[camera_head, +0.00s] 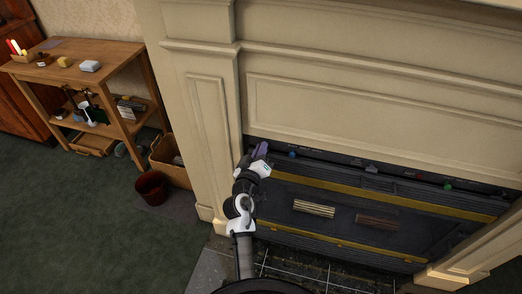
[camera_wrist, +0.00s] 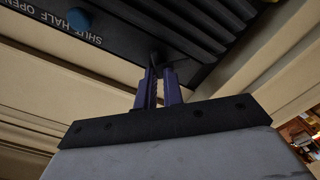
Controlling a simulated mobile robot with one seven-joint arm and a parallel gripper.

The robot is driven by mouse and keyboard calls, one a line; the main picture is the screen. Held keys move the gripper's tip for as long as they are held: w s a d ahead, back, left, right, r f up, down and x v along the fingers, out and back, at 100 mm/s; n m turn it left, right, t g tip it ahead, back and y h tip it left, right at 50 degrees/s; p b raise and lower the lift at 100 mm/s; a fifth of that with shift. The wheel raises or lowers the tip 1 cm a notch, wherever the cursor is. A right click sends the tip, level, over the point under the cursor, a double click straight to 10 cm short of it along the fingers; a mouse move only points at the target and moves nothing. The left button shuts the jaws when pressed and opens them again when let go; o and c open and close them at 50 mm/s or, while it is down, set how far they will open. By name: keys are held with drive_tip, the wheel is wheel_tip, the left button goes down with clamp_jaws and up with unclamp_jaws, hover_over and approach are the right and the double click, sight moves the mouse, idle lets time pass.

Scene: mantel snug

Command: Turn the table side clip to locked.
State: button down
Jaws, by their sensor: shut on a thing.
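My gripper (camera_head: 263,149) is at the upper left end of the dark fireplace panel (camera_head: 285,219), by the inner edge of the mantel's left pillar. In the wrist view, my purple fingers (camera_wrist: 158,85) are closed around a small dark piece (camera_wrist: 155,58) at the panel's edge. This appears to be the table side clip, on the end nearer the side table. The fingers and the dark surroundings hide most of it, so I cannot tell its turned position.
A blue knob (camera_head: 292,155) sits right of my gripper; the wrist view shows "SHUT HALF OPEN" lettering beside it. A green knob (camera_head: 447,186) is farther right. The mantel pillar (camera_head: 210,110) stands close left. A wooden side table (camera_head: 110,55) and dark red bucket (camera_head: 151,188) are farther left.

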drive_tip(key=shift+w+a+f+n+p, duration=0.15)
drive_tip(key=shift+n+p, duration=0.35)
drive_tip(key=shift+n, duration=1.95)
drive_tip(key=shift+s+a+f+n+p, duration=0.15)
drive_tip(key=shift+n+p, duration=0.35)
drive_tip(key=shift+n, duration=1.95)
drive_tip(key=shift+w+d, duration=0.1)
drive_tip(key=shift+d, duration=0.05)
drive_tip(key=c, duration=1.5)
unclamp_jaws()
drive_tip(key=shift+f, duration=0.1)
